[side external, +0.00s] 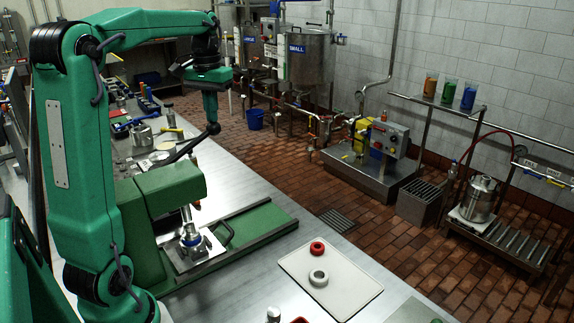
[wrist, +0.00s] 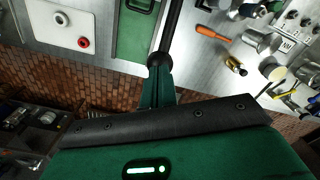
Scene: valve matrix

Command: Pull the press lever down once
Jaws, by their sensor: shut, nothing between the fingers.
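The press (side external: 160,195) is a green body on a green base, standing on the steel bench. Its lever is a dark rod (side external: 185,149) that rises to the right and ends in a black ball knob (side external: 213,128). My gripper (side external: 211,116) points down with its fingers shut, right above the knob. In the wrist view, the shut fingertips (wrist: 158,76) meet or nearly meet the ball knob (wrist: 160,58), and the rod (wrist: 171,24) runs on beyond it. I cannot tell whether they touch. Nothing is held. Part of the press base (wrist: 137,28) shows there too.
A white board (side external: 338,268) with a red ring (side external: 317,248) and a grey ring (side external: 318,277) lies right of the press. A metal block (side external: 193,254) sits under the press head. Tools and small parts, including an orange-handled one (wrist: 212,34), lie behind the press.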

